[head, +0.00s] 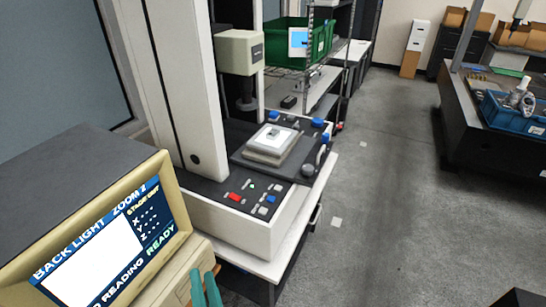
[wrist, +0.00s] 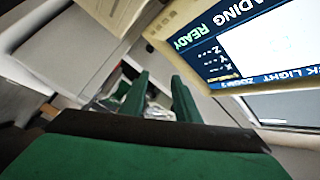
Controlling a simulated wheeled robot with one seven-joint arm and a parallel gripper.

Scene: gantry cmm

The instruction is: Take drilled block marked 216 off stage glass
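The stage glass (head: 258,146) is a bright, pale square plate on the dark stage of the measuring machine, in the middle of the head view. A small grey piece (head: 275,132) sits on it and looks like the drilled block; its marking is too small to read. My gripper (head: 204,273) has green fingers and shows at the bottom of the head view, in front of the monitor and well short of the stage. In the wrist view my gripper (wrist: 160,76) has its fingers apart with nothing held between them. The block cannot be made out in the wrist view.
A beige monitor (head: 177,210) reading READY stands close at the left. The machine's column (head: 180,80) and overhanging optical head (head: 239,52) rise behind and above the stage. A green bin (head: 285,45) sits on a rack beyond. Open floor (head: 400,200) lies to the right.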

